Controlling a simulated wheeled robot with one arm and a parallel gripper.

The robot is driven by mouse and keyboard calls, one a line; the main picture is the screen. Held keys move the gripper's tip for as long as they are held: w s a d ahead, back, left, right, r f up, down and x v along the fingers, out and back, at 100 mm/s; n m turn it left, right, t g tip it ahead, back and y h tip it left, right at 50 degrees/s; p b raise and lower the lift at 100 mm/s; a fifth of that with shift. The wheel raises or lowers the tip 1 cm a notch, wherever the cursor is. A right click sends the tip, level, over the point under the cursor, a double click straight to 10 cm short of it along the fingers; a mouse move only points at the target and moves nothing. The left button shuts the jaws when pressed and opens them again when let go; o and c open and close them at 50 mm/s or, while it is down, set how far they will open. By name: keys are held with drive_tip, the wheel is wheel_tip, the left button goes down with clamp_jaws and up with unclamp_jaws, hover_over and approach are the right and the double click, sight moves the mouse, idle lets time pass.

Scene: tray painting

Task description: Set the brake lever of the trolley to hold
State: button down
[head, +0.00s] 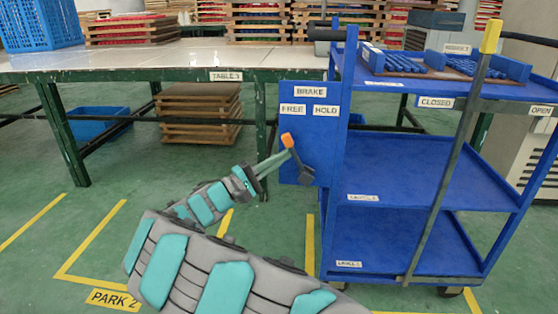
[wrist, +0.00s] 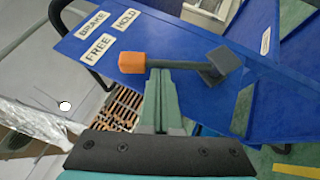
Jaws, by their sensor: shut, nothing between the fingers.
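The trolley (head: 440,180) is blue with several shelves. Its brake plate (head: 292,167) carries the labels BRAKE, FREE (head: 293,109) on the left and HOLD (head: 325,110) on the right. The brake lever (head: 296,155) is a dark rod with an orange tip, tilted up and left from its dark pivot block, the tip under FREE. The lever (wrist: 165,64) also shows in the wrist view. My gripper (head: 282,156) is shut and empty on the lever's left side. In the wrist view its fingertips (wrist: 161,75) reach the rod near the orange tip; I cannot tell whether they touch.
A tall dark lever with a yellow end (head: 490,38) stands at the trolley's right, between CLOSED and OPEN labels. Table 3 (head: 170,75) stands behind on the left, with stacked trays (head: 200,113) beneath. Green floor with yellow lines is clear at left.

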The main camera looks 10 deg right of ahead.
sight(311, 149)
drive_tip(key=d+r+m+y, duration=0.1)
drive_tip(key=s+d+r+m+g+y+b, duration=0.1)
drive_tip(key=d+m+y, duration=0.1)
drive_tip(key=d+r+m+g+y, duration=0.1)
drive_tip(key=y, duration=0.1)
drive_tip(key=shift+s+d+m+b, duration=0.2)
drive_tip(key=shift+s+m+b, duration=0.05)
drive_tip(key=shift+m+b, duration=0.1)
drive_tip(key=d+y, duration=0.1)
drive_tip(key=d+m+y, duration=0.1)
drive_tip(key=shift+s+r+g+y, duration=0.1)
drive_tip(key=shift+s+g+y, duration=0.2)
drive_tip(key=shift+s+d+m+y+b, duration=0.1)
drive_tip(key=shift+d+m+y+b, duration=0.2)
drive_tip(key=shift+y, duration=0.3)
drive_tip(key=shift+d, duration=0.15)
drive_tip(key=w+a+r, duration=0.1)
drive_tip(key=a+r+p, duration=0.1)
drive_tip(key=a, duration=0.1)
drive_tip(key=shift+w+a+r, duration=0.1)
drive_tip(key=shift+w+r, duration=0.1)
drive_tip(key=shift+w, duration=0.2)
drive_tip(key=v, duration=0.9)
drive_tip(key=shift+s+a+f+p, duration=0.2)
drive_tip(key=shift+a+p, duration=0.1)
drive_tip(key=shift+a, duration=0.15)
